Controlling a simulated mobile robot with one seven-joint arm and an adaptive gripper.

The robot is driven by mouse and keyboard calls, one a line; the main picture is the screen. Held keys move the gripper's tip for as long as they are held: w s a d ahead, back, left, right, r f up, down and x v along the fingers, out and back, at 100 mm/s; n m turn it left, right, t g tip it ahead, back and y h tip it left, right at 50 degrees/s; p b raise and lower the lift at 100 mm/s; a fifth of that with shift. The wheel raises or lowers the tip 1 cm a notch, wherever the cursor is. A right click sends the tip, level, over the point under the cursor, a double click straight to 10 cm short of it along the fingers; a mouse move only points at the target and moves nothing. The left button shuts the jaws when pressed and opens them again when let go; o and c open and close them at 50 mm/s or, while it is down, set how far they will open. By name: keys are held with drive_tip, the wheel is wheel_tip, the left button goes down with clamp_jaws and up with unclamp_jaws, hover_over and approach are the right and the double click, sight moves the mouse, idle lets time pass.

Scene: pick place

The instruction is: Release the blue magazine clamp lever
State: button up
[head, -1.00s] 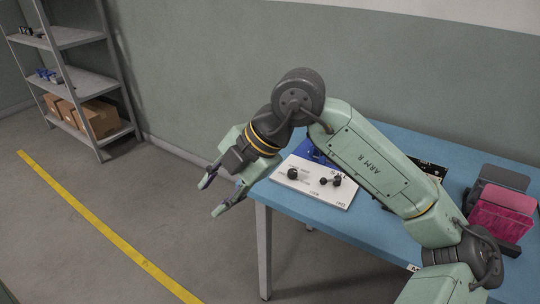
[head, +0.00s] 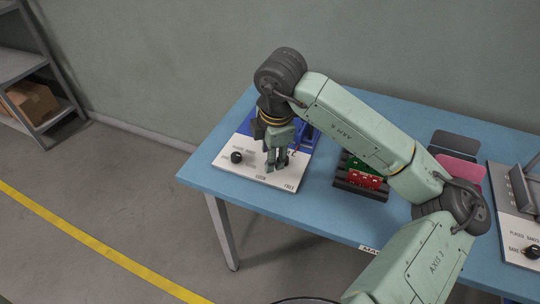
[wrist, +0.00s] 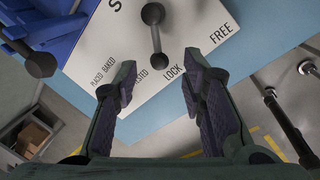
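The white panel (head: 222,162) of the blue station (head: 310,135) lies on the table's left end. In the wrist view, a dark lever (wrist: 155,38) with a ball at each end stands on this panel (wrist: 100,40), its lower ball near the word LOCK. FREE is printed further right. My gripper (head: 276,166) points down over the panel and hides the lever in the head view. In the wrist view, my gripper (wrist: 158,80) is open and empty, fingers on either side below the lever's lower ball. I cannot tell the height gap.
A black knob (head: 237,157) sits on the panel's left; a dark knob (wrist: 40,65) shows by blue parts in the wrist view. A black rack (head: 360,189) with red and green pieces, a pink panel (head: 460,168) and a second station (head: 515,225) stand right on the blue table (head: 330,215).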

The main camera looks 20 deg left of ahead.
drive_tip(key=shift+w+a+f, duration=0.1)
drive_tip(key=shift+w+f, duration=0.05)
drive_tip(key=shift+f, duration=0.6)
drive_tip(key=shift+w+a+f, duration=0.1)
drive_tip(key=shift+f, duration=0.6)
drive_tip(key=shift+c, duration=0.3)
clamp_jaws()
